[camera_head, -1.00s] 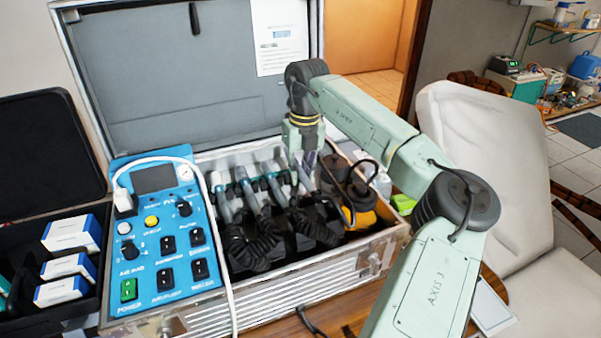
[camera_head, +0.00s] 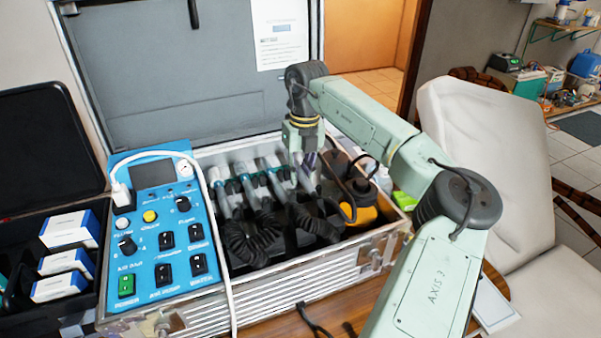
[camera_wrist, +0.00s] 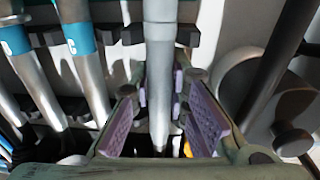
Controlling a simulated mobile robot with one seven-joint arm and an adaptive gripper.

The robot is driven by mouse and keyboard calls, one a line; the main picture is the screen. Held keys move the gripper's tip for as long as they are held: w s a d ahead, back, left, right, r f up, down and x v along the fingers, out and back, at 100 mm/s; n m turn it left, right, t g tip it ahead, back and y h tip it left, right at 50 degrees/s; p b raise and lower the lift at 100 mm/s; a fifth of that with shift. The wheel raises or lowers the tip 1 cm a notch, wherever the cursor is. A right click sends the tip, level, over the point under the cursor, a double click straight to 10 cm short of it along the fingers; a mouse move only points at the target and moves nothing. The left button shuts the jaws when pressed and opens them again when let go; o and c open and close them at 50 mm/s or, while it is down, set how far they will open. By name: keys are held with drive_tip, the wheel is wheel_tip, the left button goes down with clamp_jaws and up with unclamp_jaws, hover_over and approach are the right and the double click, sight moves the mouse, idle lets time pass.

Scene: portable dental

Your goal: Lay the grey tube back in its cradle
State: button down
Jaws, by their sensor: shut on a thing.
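The grey tube (camera_wrist: 160,60) runs down the middle of the wrist view, between the purple pads of my gripper (camera_wrist: 172,108). My gripper is shut on it. The black cradle clips (camera_wrist: 187,35) show on both sides of the tube near its upper part. The tube lines up with the gap between them, but I cannot tell whether it is seated or just above. In the head view my gripper (camera_head: 308,160) points down into the right part of the open case, and its fingers and the tube are largely hidden there.
Other tubes with blue bands (camera_wrist: 80,40) lie in clips close to the left. A dark round-based part (camera_wrist: 275,80) stands close to the right. The case (camera_head: 330,270) has a raised lid (camera_head: 180,70) behind. A blue control panel (camera_head: 160,230) with a white hose is at left.

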drive_tip(key=shift+f, duration=0.1)
idle(0.3)
drive_tip(key=c, duration=1.5)
unclamp_jaws()
drive_tip(key=shift+o, duration=0.2)
drive_tip(key=shift+d+r+p, duration=0.1)
drive_tip(key=shift+r+p, duration=0.7)
drive_tip(key=shift+r, duration=0.55)
drive_tip(key=shift+w+d+r, duration=0.15)
drive_tip(key=shift+r, duration=2.55)
